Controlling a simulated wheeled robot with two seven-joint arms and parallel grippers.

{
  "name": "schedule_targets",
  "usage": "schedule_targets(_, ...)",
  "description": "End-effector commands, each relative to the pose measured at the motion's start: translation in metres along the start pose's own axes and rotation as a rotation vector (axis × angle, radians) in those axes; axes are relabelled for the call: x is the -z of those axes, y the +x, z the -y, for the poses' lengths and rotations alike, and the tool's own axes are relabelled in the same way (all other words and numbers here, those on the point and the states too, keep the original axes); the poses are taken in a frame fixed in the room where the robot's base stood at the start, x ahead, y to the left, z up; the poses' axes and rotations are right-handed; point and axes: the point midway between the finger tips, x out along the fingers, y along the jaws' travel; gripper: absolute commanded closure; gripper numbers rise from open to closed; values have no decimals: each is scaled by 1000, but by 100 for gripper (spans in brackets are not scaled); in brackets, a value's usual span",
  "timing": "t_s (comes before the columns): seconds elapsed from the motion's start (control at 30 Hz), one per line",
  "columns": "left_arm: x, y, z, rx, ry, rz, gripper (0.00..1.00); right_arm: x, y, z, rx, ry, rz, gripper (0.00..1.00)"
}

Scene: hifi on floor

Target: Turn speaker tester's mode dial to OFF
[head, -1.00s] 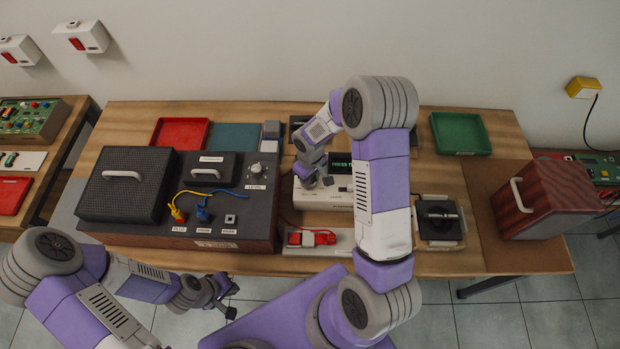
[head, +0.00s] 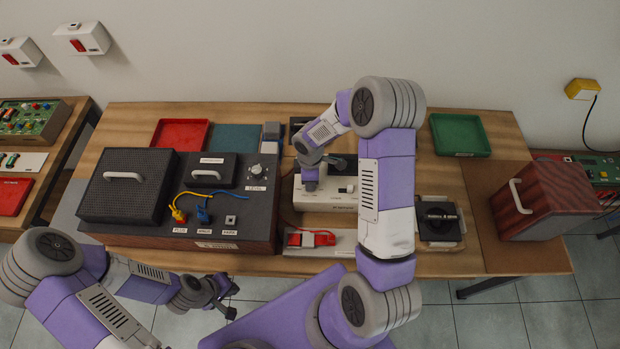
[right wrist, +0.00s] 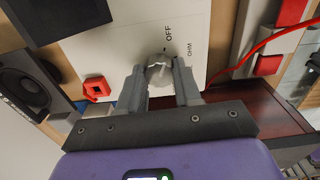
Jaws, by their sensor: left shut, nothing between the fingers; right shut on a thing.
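The speaker tester (head: 322,203) is a cream-white box on the bench, partly covered by my right arm. Its mode dial (right wrist: 160,68) is a small grey knob in the right wrist view, with the printed labels OFF and OHM close by. My right gripper (right wrist: 160,82) is shut on the dial, one finger on each side; the fingers hide part of it, so I cannot tell for sure where it points. In the head view this gripper (head: 311,184) is over the left part of the tester. My left gripper (head: 230,300) is shut and empty in front of the bench.
A large dark speaker box unit (head: 245,210) with yellow and blue plugs stands left of the tester. A red-topped meter (head: 310,239) lies in front of it. A black pad (head: 438,222) is to the right. Red (head: 180,133) and green (head: 460,134) trays sit at the back.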

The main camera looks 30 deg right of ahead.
Motion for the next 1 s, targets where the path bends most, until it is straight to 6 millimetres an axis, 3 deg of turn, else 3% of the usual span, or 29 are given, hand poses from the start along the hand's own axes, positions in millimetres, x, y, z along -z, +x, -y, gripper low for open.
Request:
schedule_targets(0.67, 0, -1, 0, 0, 0, 0, 100, 0, 0, 0, -1, -68, 0, 97)
schedule_targets(0.7, 0, -1, 0, 0, 0, 0, 100, 0, 0, 0, -1, -68, 0, 65)
schedule_targets(0.87, 0, -1, 0, 0, 0, 0, 100, 0, 0, 0, -1, -67, 0, 41)
schedule_targets(1.0, 0, -1, 0, 0, 0, 0, 100, 0, 0, 0, -1, -66, 0, 41)
